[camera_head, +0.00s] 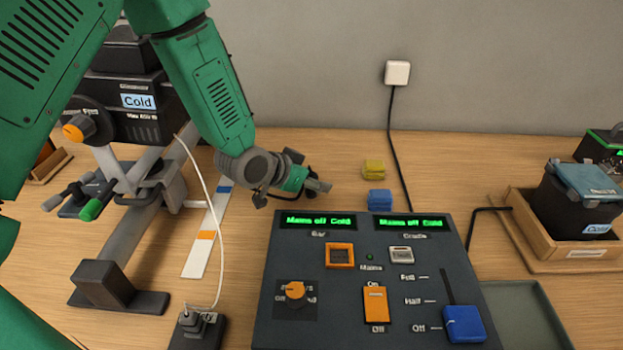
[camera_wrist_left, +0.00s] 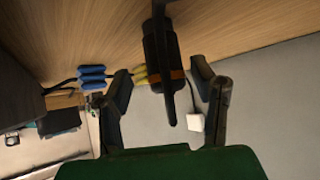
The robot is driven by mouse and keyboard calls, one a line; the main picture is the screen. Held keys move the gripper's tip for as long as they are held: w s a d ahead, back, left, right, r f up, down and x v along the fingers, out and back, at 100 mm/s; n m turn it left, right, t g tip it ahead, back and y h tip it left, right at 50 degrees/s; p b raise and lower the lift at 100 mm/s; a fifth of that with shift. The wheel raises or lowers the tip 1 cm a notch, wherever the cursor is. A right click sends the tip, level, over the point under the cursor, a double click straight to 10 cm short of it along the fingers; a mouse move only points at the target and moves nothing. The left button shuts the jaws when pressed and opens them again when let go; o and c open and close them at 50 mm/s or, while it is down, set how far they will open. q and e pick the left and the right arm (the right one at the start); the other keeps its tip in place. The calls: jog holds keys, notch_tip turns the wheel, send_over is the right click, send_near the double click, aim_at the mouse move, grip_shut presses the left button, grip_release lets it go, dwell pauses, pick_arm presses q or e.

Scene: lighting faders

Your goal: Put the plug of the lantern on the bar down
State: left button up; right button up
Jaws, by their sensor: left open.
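The lantern (camera_head: 125,95) is a black lamp with a "Cold" label, on a grey stand at the left of the head view. A thin white cable (camera_head: 212,235) runs from it down to a grey plug (camera_head: 190,320) at a small dark box (camera_head: 200,335) at the lower left. The plug looks seated there. My left gripper (camera_head: 318,185) is open above the table behind the console, well away from the plug. In the left wrist view a dark shape with an orange band (camera_wrist_left: 163,60) shows between my open fingers; I cannot tell what it is. My right gripper is out of view.
The console (camera_head: 340,270) has an orange knob, switches and a blue fader; both displays read "Mains off Cold". Blue (camera_head: 380,200) and yellow (camera_head: 374,169) blocks lie behind it. A second black lamp (camera_head: 578,200) sits in a wooden cradle (camera_head: 520,225) at the right.

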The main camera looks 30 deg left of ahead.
pick_arm(q)
jog(key=shift+r, duration=0.4)
jog(key=v, duration=1.1)
jog(key=shift+s+p, duration=0.45)
jog(key=shift+a+r, duration=0.1)
jog(key=shift+a, duration=0.15)
